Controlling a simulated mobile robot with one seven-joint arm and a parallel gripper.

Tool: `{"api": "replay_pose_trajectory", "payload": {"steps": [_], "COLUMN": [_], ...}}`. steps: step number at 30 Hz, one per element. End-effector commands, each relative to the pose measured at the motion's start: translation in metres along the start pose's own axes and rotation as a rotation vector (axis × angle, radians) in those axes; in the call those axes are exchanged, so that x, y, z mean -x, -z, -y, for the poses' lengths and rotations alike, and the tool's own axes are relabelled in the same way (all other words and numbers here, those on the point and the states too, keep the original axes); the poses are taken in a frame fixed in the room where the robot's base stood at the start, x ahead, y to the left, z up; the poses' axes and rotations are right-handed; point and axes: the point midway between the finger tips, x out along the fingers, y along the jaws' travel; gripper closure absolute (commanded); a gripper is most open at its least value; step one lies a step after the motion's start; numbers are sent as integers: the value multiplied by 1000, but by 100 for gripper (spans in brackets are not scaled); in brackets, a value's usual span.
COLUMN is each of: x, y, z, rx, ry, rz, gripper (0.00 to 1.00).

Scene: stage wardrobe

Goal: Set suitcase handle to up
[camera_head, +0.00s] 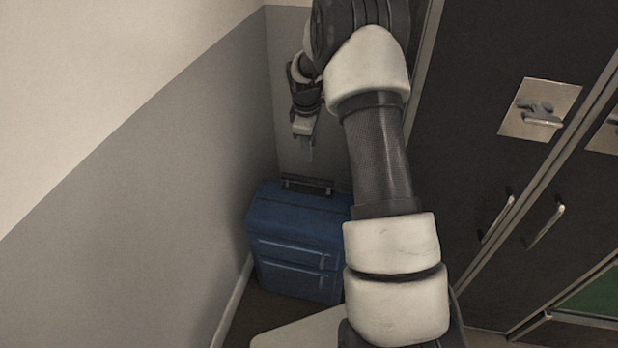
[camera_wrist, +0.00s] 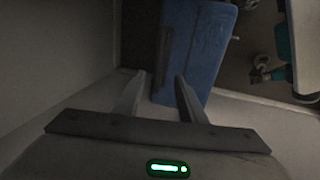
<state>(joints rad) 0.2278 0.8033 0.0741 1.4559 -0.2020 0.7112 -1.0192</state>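A blue suitcase (camera_head: 290,225) stands upright in the corner between the grey wall and the dark lockers. It also shows in the wrist view (camera_wrist: 207,45). Its dark handle (camera_head: 308,184) sits low at the back of the suitcase's top; in the wrist view a dark strip along the suitcase's edge (camera_wrist: 162,58) looks like it. My gripper (camera_head: 307,150) hangs above the handle, pointing down and apart from it. In the wrist view its two fingers (camera_wrist: 161,78) are spread with nothing between them. My arm hides the suitcase's right side in the head view.
Dark lockers (camera_head: 485,120) with metal handles stand on the right. The grey wall (camera_head: 160,210) runs close along the left. The gap between wall and lockers is narrow. A wheeled object (camera_wrist: 262,68) shows at the right of the wrist view.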

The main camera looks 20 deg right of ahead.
Motion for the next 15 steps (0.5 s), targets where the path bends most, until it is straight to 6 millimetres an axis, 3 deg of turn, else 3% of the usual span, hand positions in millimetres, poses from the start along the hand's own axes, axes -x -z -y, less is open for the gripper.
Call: {"api": "replay_pose_trajectory", "payload": {"steps": [15], "x": [-114], "y": [0], "z": [2], "rx": [-2], "ry": [2], "rz": [2], "gripper": [63]}}
